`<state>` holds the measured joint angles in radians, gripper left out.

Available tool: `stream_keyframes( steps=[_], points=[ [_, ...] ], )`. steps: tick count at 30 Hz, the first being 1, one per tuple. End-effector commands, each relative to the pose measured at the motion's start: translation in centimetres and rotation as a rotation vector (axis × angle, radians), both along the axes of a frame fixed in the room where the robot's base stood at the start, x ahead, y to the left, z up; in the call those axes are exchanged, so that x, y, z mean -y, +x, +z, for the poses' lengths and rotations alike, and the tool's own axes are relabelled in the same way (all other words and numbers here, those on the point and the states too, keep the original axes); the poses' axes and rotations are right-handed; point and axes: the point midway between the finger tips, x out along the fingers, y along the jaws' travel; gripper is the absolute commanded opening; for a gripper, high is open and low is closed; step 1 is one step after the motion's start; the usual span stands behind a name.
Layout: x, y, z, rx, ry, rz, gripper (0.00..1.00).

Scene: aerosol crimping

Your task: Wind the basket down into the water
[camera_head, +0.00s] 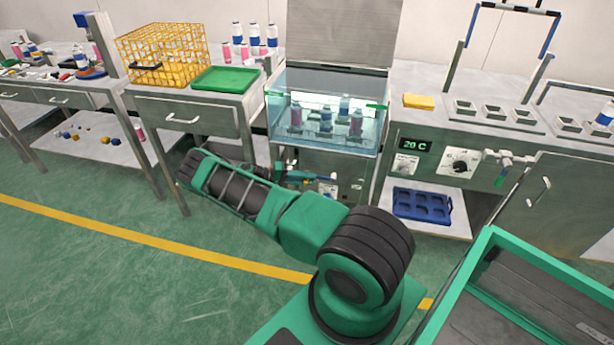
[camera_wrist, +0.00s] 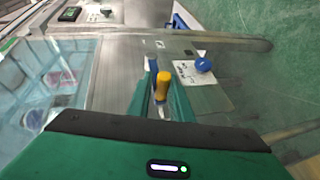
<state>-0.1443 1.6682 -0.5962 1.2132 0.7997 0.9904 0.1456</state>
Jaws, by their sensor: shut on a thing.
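The glass water tank (camera_head: 270,105) stands in the middle bench in the head view, with several pink and blue-capped cans (camera_head: 356,122) upright inside it. The basket under the cans is hard to make out, and I cannot tell how deep it sits. In the wrist view, a yellow crank handle (camera_wrist: 162,84) stands between the green fingers of my gripper (camera_wrist: 161,98), which is shut on it. The tank glass (camera_wrist: 70,75) shows at the left there. In the head view my gripper is small and partly hidden by my arm, low at the tank's front.
A yellow wire crate (camera_head: 160,50) and green tray (camera_head: 222,79) stand on the left bench. The control panel (camera_head: 415,145) reads 20 C. Open green floor lies in front.

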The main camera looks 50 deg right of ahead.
Motion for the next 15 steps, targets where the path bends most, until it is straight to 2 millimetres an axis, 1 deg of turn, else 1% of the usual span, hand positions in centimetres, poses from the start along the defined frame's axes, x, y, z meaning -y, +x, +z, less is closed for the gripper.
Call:
stream_keyframes(
  steps=[1,4,15],
  points=[
    [0.03,0.22,-0.45,0.000,0.007,0.009,0.00],
    [-0.11,0.27,-0.77,0.001,0.008,0.010,0.00],
    [-0.60,0.37,-1.37,-0.001,0.013,0.016,0.00]
  ],
)
